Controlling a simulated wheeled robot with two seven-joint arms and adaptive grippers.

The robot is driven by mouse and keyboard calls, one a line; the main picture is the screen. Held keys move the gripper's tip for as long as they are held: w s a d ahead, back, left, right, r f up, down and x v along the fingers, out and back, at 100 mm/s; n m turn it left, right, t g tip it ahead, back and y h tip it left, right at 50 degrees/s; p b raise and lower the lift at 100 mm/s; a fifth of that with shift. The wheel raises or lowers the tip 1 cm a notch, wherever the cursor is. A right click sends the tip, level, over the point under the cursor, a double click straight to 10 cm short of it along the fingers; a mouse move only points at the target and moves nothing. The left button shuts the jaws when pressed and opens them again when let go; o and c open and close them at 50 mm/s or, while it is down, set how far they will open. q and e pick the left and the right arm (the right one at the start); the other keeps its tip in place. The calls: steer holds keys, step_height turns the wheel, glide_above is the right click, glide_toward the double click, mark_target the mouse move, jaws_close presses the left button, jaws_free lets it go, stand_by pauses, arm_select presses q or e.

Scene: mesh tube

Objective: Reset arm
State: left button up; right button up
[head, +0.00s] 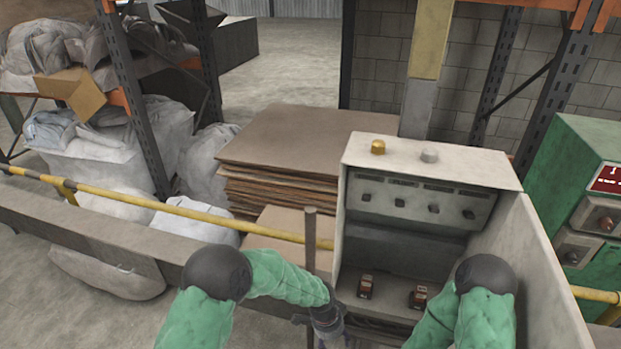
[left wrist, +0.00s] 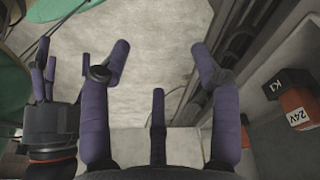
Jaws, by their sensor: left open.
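In the head view my left arm (head: 288,274) reaches in from the left, and its dark wrist (head: 326,322) is at the bottom edge in front of the cabinet. In the left wrist view my left gripper (left wrist: 160,60) has its purple fingers spread, with nothing between them but pale floor behind. My right arm (head: 440,318) bends down in front of the cabinet's right part; its hand is below the head view. Another purple-fingered hand, seemingly my right gripper (left wrist: 44,75), shows at the left of the left wrist view; its opening is unclear.
The open grey cabinet (head: 425,180) holds two small orange-brown blocks (head: 366,286) (head: 418,297). An orange block marked 24V (left wrist: 297,110) shows beside the left gripper. A thin upright post (head: 310,240), yellow rail (head: 150,204), cardboard stack (head: 280,145) and green machine (head: 570,180) surround the cabinet.

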arm_select(q)
steer(key=s+a+f+n+h, duration=0.1)
steer(key=s+a+f+n, duration=0.4)
steer(key=s+a+n, duration=0.3)
steer(key=s+a+f+n, duration=0.5)
steer(key=s+a+n, duration=0.3)
steer(key=s+n, duration=0.1)
steer(key=shift+s+a+h, duration=0.3)
steer(key=shift+s+h, duration=0.1)
steer(key=shift+s, duration=0.2)
